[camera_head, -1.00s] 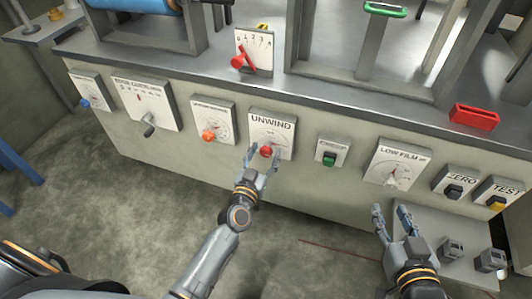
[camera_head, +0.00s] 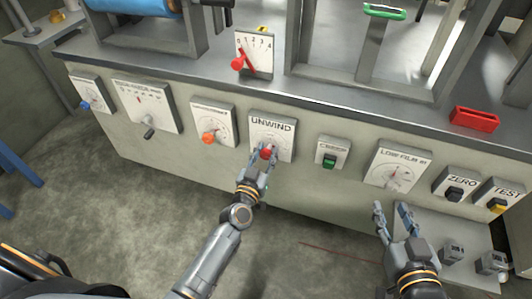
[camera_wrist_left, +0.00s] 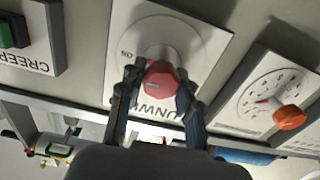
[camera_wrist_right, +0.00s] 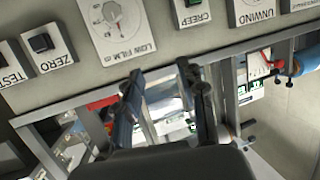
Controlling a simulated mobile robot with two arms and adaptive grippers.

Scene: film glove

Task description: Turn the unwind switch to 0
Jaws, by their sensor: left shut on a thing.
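The unwind switch is a red knob (camera_head: 267,153) on a white plate marked UNWIND (camera_head: 285,128), on the front panel of the machine. In the left wrist view the red knob (camera_wrist_left: 161,78) sits between the two fingers of my left gripper (camera_wrist_left: 160,90), which is shut on it. In the head view my left gripper (camera_head: 260,162) reaches the knob from below. An ON mark shows on the plate (camera_wrist_left: 205,45); the 0 mark cannot be made out. My right gripper (camera_head: 394,216) is open and empty, below the LOW FILM dial.
The orange knob (camera_head: 208,138) is left of the unwind plate, and the green CREEP button (camera_head: 329,161) is right of it. The LOW FILM dial (camera_head: 398,165), ZERO button (camera_head: 454,194) and TEST button (camera_head: 499,206) follow further right. A red tray-like piece (camera_head: 474,118) lies on the ledge.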

